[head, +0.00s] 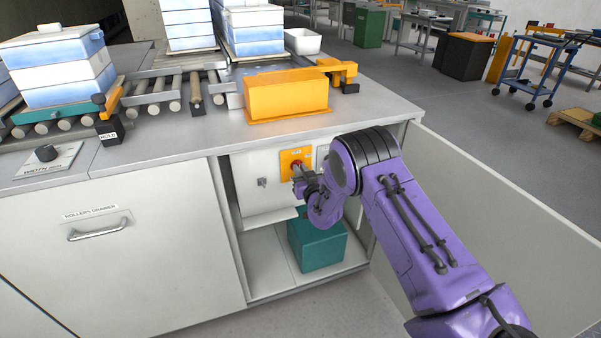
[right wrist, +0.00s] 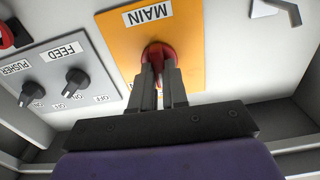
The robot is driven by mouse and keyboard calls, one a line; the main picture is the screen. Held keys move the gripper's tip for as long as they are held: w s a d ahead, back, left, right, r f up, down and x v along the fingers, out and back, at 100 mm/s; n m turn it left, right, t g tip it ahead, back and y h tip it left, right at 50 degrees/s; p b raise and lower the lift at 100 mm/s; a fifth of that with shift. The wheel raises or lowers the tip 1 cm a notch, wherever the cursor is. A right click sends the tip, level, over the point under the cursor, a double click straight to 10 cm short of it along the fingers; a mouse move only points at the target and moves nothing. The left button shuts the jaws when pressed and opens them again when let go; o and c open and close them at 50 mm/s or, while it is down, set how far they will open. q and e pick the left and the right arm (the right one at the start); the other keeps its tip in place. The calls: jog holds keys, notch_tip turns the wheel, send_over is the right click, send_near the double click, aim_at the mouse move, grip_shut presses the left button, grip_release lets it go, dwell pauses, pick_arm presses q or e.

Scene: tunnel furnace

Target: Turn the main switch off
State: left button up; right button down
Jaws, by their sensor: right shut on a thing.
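The main switch is a red knob (right wrist: 157,54) on a yellow plate (right wrist: 120,38) labelled MAIN, upside down in the right wrist view. In the head view the yellow plate (head: 297,155) sits on the white panel inside the open cabinet. My right gripper (right wrist: 158,72) is shut on the red knob, with its two fingers on either side of it. In the head view my right gripper (head: 299,180) reaches into the cabinet and covers part of the knob. The knob's pointing direction is hidden by the fingers. My left gripper is not in view.
A grey plate with FEED (right wrist: 76,82) and PUSHER (right wrist: 33,94) knobs lies beside the yellow plate. The open cabinet door (head: 500,215) stands to the right of my arm. A teal box (head: 318,243) is below the panel. The worktop (head: 200,135) overhangs above.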

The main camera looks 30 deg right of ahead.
jog(key=shift+n, duration=0.4)
jog(key=c, duration=1.1)
grip_release()
jog(key=shift+c, duration=0.2)
jog(key=shift+s, duration=0.1)
jog(key=v, duration=1)
jog(key=shift+s, duration=0.2)
